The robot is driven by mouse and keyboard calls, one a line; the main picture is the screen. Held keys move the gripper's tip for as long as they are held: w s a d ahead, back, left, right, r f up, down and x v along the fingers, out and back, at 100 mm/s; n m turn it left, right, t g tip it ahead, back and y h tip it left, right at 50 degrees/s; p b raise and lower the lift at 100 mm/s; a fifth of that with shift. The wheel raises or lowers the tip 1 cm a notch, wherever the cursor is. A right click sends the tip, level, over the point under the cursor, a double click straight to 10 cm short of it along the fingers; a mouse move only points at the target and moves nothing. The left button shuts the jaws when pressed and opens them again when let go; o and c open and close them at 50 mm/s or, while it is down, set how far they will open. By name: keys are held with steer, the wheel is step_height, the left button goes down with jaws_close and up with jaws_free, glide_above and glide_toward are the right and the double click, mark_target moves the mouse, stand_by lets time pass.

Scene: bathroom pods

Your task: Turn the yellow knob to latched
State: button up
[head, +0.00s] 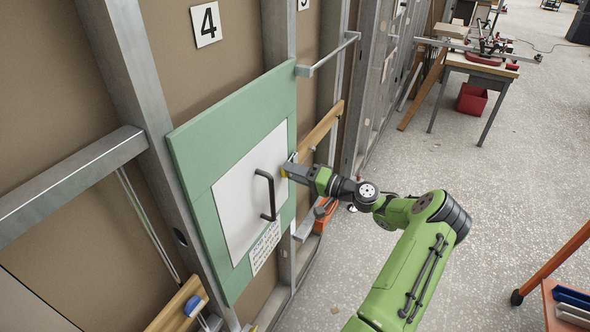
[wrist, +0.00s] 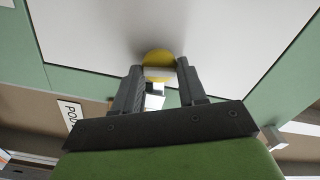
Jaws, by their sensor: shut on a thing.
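The yellow knob (wrist: 158,58) is on the white door panel (wrist: 110,25), near its edge, in the wrist view. My gripper (wrist: 159,74) has its two grey fingers on either side of the knob, shut on it. A pale bar and a small metal piece show between the fingers, below the knob. In the head view only a bit of the yellow knob (head: 284,172) shows at the tip of my gripper (head: 288,169). The white door panel (head: 236,195) with its black handle (head: 268,195) lies flush in the green frame. The fingers hide most of the knob.
The green board (head: 195,150) is fixed to metal wall studs. A metal rail (head: 335,52) juts out at its upper right. A label sheet (head: 265,246) hangs below the handle.

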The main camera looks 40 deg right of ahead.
steer(key=shift+m+p, duration=0.4)
steer(key=shift+m, duration=0.8)
steer(key=o, duration=0.8)
steer(key=shift+f, duration=0.1)
steer(key=b+v, duration=0.1)
steer(key=v, duration=1.4)
steer(key=shift+s+d, duration=0.1)
steer(key=shift+s, duration=0.25)
